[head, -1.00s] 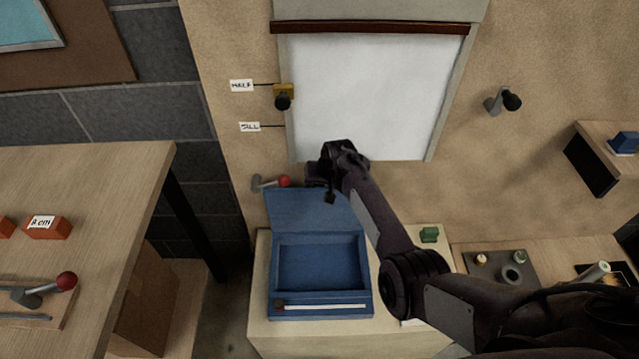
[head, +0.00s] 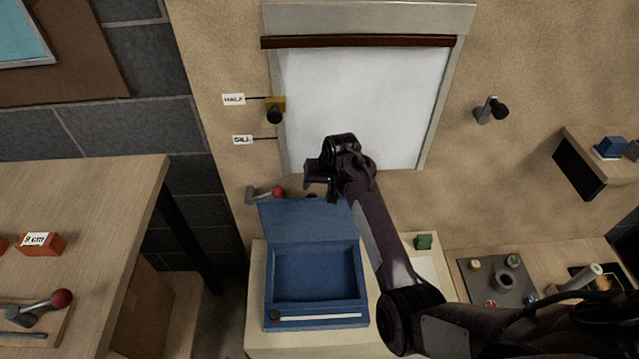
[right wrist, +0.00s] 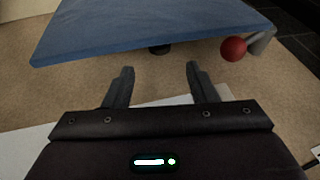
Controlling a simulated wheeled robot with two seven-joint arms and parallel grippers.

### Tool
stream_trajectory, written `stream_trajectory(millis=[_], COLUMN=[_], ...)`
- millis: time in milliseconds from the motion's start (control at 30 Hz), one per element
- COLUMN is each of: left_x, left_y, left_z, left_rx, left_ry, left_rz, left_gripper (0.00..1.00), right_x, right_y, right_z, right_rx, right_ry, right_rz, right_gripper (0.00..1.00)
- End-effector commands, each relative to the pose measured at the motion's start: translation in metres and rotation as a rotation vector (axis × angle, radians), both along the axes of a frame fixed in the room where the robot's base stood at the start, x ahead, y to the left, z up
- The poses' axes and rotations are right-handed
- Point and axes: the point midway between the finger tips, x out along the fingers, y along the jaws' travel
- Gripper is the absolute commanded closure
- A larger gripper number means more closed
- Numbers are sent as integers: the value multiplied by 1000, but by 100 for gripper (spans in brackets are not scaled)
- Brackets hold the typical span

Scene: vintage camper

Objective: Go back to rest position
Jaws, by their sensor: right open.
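My right gripper (head: 318,176) is in the head view, in front of the lower left part of the white window blind and above the raised lid of the blue box. In the right wrist view its two fingers (right wrist: 160,85) are apart with nothing between them. The blue lid (right wrist: 150,25) shows beyond the fingertips, apart from them. The open blue box (head: 315,273) stands on the pale counter below, with a white rod along its front edge. My left gripper is not in either view.
A red-knobbed lever (head: 277,192) is on the wall left of the gripper; its knob also shows in the right wrist view (right wrist: 233,49). A green block (head: 423,241) sits on the counter. A wooden table (head: 100,200) is at the left. A wall shelf (head: 590,165) is at the right.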

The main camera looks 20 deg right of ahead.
Motion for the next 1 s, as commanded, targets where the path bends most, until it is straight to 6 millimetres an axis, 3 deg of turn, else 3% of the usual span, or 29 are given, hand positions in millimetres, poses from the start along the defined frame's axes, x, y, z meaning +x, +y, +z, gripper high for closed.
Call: stream_trajectory(millis=[333,467,567,700,833,1000], left_x=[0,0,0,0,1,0], left_y=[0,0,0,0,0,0], left_z=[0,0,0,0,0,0], left_rx=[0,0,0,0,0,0], left_ry=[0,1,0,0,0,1], left_rz=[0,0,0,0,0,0], left_gripper=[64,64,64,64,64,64], right_x=[-1,-17,-47,-113,-176,-231], right_y=[0,-8,-18,-27,-23,-12], right_z=[-1,-6,-12,-12,-1,19], right_rx=[-2,-29,-76,-162,-218,-247], right_ry=[0,4,10,19,26,30], right_rz=[0,8,24,84,159,234], right_gripper=[48,48,48,48,48,48])
